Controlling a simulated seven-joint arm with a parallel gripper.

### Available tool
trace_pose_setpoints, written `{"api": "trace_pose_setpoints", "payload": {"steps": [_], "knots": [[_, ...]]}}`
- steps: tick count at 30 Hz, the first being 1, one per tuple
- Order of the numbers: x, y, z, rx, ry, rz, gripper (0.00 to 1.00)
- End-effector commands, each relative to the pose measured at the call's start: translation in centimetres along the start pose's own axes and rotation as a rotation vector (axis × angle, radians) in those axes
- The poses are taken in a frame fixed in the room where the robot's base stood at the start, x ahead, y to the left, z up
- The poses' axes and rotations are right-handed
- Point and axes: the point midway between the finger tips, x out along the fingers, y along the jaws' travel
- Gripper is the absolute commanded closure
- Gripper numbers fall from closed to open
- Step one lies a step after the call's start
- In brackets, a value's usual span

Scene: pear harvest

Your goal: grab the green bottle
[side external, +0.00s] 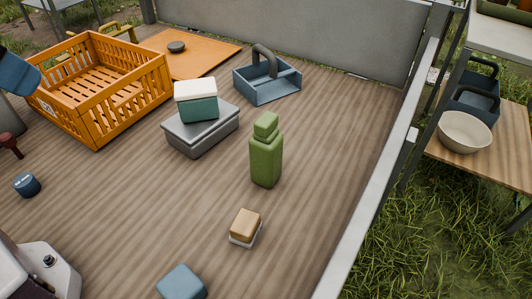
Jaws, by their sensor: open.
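The green bottle (266,156) stands upright on the wooden plank floor, right of centre in the side external view. It has a squarish body, a narrower shoulder and a green cap. Nothing touches it, and its visible side is unobstructed. My gripper does not show in this view, so its place relative to the bottle cannot be seen.
A grey case (207,132) carrying a green-and-white box (197,101) stands left of the bottle. A blue caddy (267,83) is behind it. A small tan-topped block (245,226) lies in front. An orange crate (99,105) is farther left. A low wall (385,165) runs along the right.

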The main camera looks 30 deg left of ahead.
Motion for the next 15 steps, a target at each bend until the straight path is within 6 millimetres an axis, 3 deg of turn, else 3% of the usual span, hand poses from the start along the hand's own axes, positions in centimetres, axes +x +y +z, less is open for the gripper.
{"api": "trace_pose_setpoints", "payload": {"steps": [9, 15], "knots": [[9.1, 8.0, -8.9, -0.044, 0.229, 0.188, 0.08], [15.7, 12.9, -11.5, -0.112, 0.392, 0.212, 0.08]]}}
